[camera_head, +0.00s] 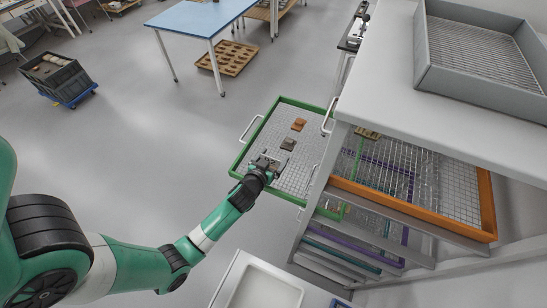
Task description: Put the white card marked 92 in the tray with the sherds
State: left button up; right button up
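A green-framed tray (243,160) with a pale mesh bottom is pulled out from the rack. An orange-brown sherd (299,124) and a darker grey-brown sherd (288,144) lie apart on its mesh. My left gripper (271,160) is over the tray's near-left part, close to the darker sherd. Its fingers are too small to tell whether they are open or shut, or whether they hold anything. I cannot make out a white card marked 92. My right gripper is not in view.
The rack's white top (390,75) bears a grey mesh-bottomed box (430,80). An orange-framed tray (487,205) sits below. A white basin (265,290) is at the front. A blue-topped table (195,18) and dark crate (62,80) stand away across open floor.

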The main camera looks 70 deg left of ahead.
pick_arm(q)
jog(key=shift+r, duration=0.1)
jog(key=shift+r, duration=0.15)
jog(key=v, duration=1.2)
jog(key=shift+p, duration=0.3)
jog(key=shift+a, duration=0.1)
